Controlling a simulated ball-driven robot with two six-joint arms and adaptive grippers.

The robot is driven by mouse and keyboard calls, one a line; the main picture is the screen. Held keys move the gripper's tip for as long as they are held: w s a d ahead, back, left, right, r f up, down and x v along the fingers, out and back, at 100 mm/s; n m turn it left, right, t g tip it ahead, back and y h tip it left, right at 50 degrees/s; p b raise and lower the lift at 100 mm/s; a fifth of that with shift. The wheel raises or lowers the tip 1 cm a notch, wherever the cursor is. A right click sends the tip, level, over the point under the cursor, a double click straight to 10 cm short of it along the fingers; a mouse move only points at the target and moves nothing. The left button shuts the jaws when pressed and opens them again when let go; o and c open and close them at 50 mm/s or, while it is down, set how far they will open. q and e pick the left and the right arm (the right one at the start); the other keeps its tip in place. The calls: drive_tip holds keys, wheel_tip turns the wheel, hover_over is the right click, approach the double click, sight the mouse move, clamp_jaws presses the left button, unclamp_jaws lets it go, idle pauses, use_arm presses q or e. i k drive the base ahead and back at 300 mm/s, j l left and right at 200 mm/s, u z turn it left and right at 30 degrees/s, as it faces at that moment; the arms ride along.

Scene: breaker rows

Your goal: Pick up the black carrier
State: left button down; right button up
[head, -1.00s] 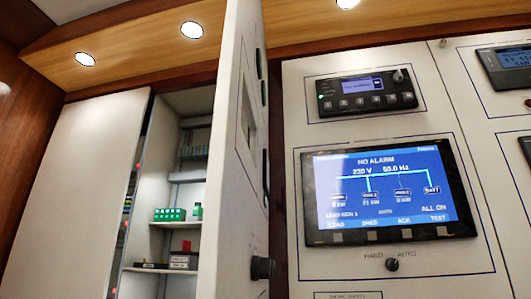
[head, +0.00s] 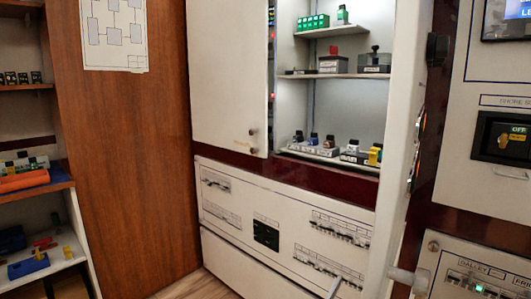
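I cannot tell for sure which thing is the black carrier. On the middle shelf of the open cabinet stand two dark boxes side by side. One dark box (head: 332,66) has a red piece on top. The other dark box (head: 375,68), to its right, has a black knob on top. A low, flat dark item (head: 300,72) lies to their left. Neither of my grippers can be made out in the head view.
The open cabinet door (head: 408,140) juts out on the right. Green blocks (head: 313,23) stand on the upper shelf. Trays of small knobbed parts (head: 315,148) sit on the cabinet floor. An open shelf at left holds an orange cylinder (head: 22,181) and a blue bin (head: 28,266).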

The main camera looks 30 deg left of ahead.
sight(299, 137)
drive_tip(key=i+j, duration=0.2)
drive_tip(key=j, duration=0.3)
drive_tip(key=i+j, duration=0.2)
drive_tip(key=j, duration=0.35)
drive_tip(key=i+j, duration=0.25)
drive_tip(key=j, duration=0.25)
drive_tip(key=i+j, duration=0.2)
drive_tip(key=j, duration=0.35)
drive_tip(key=i+j, duration=0.2)
drive_tip(key=j, duration=0.3)
drive_tip(key=i+j, duration=0.2)
drive_tip(key=j, duration=0.35)
drive_tip(key=i+j, duration=0.2)
drive_tip(key=j, duration=0.3)
drive_tip(key=i+j, duration=0.25)
drive_tip(key=j, duration=0.3)
